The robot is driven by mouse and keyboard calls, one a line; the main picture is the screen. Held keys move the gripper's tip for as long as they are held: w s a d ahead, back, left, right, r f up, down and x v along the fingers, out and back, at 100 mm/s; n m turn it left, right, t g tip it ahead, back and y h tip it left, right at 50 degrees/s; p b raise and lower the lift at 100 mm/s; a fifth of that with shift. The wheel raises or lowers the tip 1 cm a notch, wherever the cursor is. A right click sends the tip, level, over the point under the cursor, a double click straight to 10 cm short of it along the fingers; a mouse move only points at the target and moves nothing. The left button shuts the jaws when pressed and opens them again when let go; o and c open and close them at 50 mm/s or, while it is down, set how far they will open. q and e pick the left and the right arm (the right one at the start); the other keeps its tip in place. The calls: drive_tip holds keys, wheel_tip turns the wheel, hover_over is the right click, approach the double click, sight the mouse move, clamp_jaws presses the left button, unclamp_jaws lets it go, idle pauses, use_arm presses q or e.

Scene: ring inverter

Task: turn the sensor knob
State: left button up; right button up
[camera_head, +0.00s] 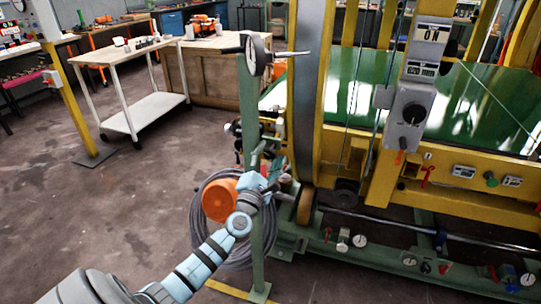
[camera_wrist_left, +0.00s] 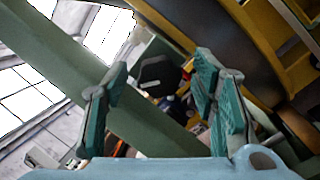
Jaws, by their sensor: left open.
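My left arm reaches in from the bottom left in the head view. Its gripper (camera_head: 264,160) is in front of the green post (camera_head: 250,95), below the handwheel. In the left wrist view the two teal fingers of the left gripper (camera_wrist_left: 158,85) stand wide apart with nothing between the pads. A black rounded knob-like part (camera_wrist_left: 159,73) shows beyond and between the fingertips, apart from them. I cannot tell for sure whether it is the sensor knob. A grey box with a dark round knob (camera_head: 413,113) is on the yellow frame at the right. My right gripper is not in view.
A handwheel (camera_head: 255,54) with a rod sits atop the green post. Coiled grey cable (camera_head: 207,232) hangs behind my arm. The yellow machine frame (camera_head: 305,90) stands close to the right of my gripper. A white cart (camera_head: 140,108) is at the back left. The left floor is clear.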

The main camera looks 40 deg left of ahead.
use_arm(q)
drive_tip(key=shift+w+a+r, duration=0.1)
drive_tip(key=shift+w+a, duration=0.1)
drive_tip(key=shift+w, duration=0.4)
drive_tip(key=c, duration=1.1)
drive_tip(key=shift+c, duration=0.2)
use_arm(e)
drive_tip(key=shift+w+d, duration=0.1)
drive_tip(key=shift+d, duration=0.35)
use_arm(q)
drive_tip(key=shift+r+m, duration=0.1)
drive_tip(key=shift+m, duration=0.2)
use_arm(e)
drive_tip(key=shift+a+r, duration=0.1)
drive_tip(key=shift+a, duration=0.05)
